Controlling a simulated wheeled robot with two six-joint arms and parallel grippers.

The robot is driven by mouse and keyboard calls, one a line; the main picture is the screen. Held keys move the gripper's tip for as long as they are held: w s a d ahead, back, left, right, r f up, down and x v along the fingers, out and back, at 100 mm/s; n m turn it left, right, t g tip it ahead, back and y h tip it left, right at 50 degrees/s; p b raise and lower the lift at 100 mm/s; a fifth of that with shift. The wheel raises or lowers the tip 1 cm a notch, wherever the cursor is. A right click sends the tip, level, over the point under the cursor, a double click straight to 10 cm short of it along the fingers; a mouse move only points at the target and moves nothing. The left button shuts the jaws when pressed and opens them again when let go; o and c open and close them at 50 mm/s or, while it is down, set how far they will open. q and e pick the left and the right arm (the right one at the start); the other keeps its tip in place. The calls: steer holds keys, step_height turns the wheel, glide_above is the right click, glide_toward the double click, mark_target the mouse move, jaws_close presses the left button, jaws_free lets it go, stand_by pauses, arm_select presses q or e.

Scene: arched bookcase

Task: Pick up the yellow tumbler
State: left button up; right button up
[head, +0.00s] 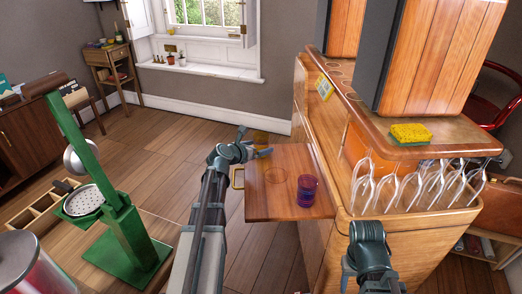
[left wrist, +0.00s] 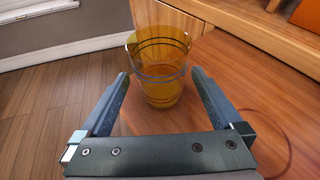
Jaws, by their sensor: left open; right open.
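The yellow tumbler (head: 262,137) is a clear amber glass with dark bands, standing upright near the far end of the fold-down wooden shelf (head: 267,206). In the head view it is partly hidden behind my left gripper (head: 256,146). In the left wrist view the yellow tumbler (left wrist: 159,70) stands between the fingertips of my left gripper (left wrist: 160,88), which is open, with one finger on each side. I cannot tell whether either finger touches it. Part of my right arm shows at the bottom of the head view, but its fingers are not visible.
A purple-blue tumbler (head: 307,190) stands on the same shelf, nearer and to the right. Stemmed glasses (head: 388,187) hang under the wooden counter (head: 430,147), which bears a yellow sponge (head: 410,133). A green stand (head: 120,235) is at left. Open floor lies beyond the shelf.

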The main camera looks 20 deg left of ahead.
mark_target(265, 136)
arm_select(q)
steer(key=b+x, duration=0.2)
steer(key=x, duration=0.3)
steer(key=shift+f, duration=0.1)
steer(key=shift+c, duration=0.4)
steer(key=c, duration=1.5)
steer(key=shift+r+p, duration=0.65)
steer(key=shift+r, duration=0.15)
step_height(265, 136, up, 3)
steer(key=p, duration=0.3)
steer(key=s, duration=0.2)
steer(key=shift+s+d+f+b, duration=0.1)
steer(key=shift+s+f+b, duration=0.15)
steer(key=shift+f+b, duration=0.1)
steer(key=s, duration=0.4)
steer(key=s+p, duration=0.1)
steer(key=s, duration=0.4)
steer(key=s+r, duration=0.1)
steer(key=s, duration=0.3)
steer(key=shift+s+a+r, duration=0.1)
steer(key=shift+s+a, duration=0.15)
steer(key=shift+a, duration=0.1)
